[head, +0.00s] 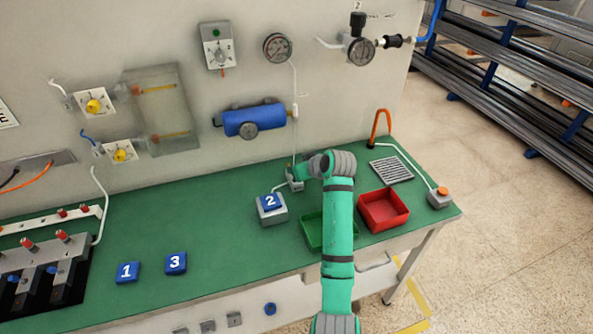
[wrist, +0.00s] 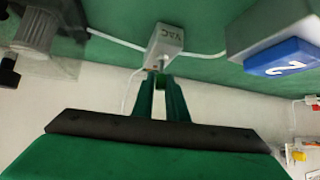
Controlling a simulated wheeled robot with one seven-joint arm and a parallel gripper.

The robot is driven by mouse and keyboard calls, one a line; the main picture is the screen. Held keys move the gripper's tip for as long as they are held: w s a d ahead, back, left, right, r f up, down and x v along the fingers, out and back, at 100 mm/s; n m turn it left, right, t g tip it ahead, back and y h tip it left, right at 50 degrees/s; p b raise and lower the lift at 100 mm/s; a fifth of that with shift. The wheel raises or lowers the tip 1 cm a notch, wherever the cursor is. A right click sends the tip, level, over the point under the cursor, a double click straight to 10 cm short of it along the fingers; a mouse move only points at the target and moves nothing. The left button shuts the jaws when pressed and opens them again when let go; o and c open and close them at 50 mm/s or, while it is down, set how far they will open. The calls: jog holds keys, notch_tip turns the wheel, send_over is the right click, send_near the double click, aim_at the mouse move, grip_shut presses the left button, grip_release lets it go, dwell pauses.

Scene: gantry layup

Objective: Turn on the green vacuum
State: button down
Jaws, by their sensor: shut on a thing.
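In the wrist view, a small grey box (wrist: 165,42) marked VAC stands on the green bench top, with thin white tubes or cables running from it. My gripper (wrist: 159,76) has its two green fingers against the near face of this box, shut on a small green switch (wrist: 160,79) there. The fingertips hide most of the switch, and I cannot tell its position. In the head view, the VAC box (head: 294,181) is at the back of the bench, partly hidden by my arm.
Left of the VAC box is a grey box with a blue block marked 2 (head: 270,202). A green tray (head: 312,233) and a red tray (head: 383,209) are close to my arm. Blue blocks 1 (head: 127,271) and 3 (head: 176,263) lie farther left. A blue cylinder (head: 254,119) hangs on the wall.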

jog(key=shift+w+a+f+g+h, duration=0.1)
jog(key=shift+w+a+g+h, duration=0.2)
jog(key=shift+g, duration=0.65)
jog(key=shift+w+a+f+g+h, duration=0.1)
jog(key=shift+w+g+h, duration=0.25)
jog(key=shift+g, duration=0.6)
jog(key=c, duration=1.8)
grip_release()
jog(key=shift+o, duration=0.2)
jog(key=shift+d, duration=0.1)
jog(key=shift+r, duration=0.1)
jog(key=v, duration=1)
jog(key=shift+r, duration=0.3)
jog(key=shift+s+d, duration=0.1)
jog(key=shift+s, duration=0.05)
